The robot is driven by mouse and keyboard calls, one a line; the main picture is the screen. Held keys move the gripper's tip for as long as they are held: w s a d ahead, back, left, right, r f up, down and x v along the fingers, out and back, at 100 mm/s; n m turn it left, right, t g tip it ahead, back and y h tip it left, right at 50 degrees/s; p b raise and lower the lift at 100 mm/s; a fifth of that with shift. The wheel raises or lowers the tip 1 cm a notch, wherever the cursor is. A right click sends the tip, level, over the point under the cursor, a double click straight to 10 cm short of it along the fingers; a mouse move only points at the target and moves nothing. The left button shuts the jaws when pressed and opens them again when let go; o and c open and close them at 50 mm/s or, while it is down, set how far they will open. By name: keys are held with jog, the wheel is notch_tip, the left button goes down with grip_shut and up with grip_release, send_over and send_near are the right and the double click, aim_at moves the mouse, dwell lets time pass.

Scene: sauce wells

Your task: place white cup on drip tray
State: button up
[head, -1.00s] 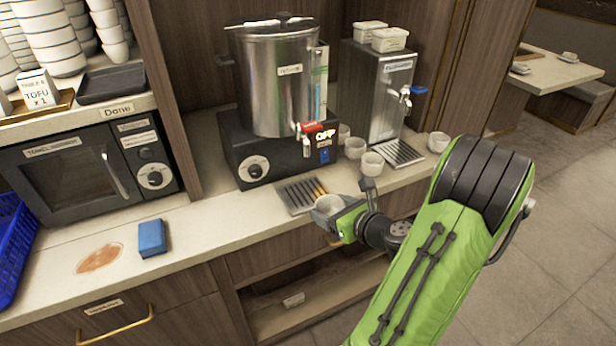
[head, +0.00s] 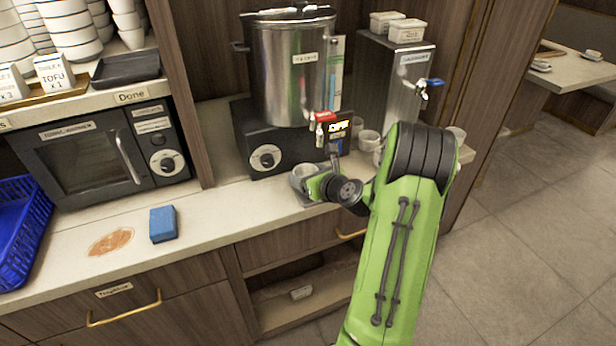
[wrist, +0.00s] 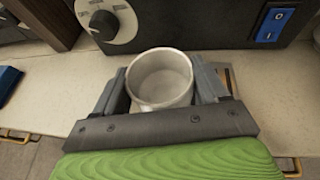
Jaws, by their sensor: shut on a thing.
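The white cup (head: 300,174) is upright in my gripper (head: 308,180), in front of the black heater base. In the wrist view the cup (wrist: 160,82) is empty and held between the two fingers of my gripper (wrist: 162,88). The metal drip tray (wrist: 232,80) shows just right of the right finger, and the gripper and cup hide most of it. I cannot tell whether the cup's base touches the tray or the counter.
A steel urn (head: 292,70) stands on a black heater base (head: 265,158) with a dial. Other cups (head: 368,141) and a steel dispenser (head: 395,85) stand right of it, partly behind my arm. A blue sponge (head: 163,224) lies on the counter at left, beside a brown stain (head: 110,242).

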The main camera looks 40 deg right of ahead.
jog(key=shift+f, duration=0.1)
jog(key=o, duration=1.1)
jog(key=shift+c, duration=0.2)
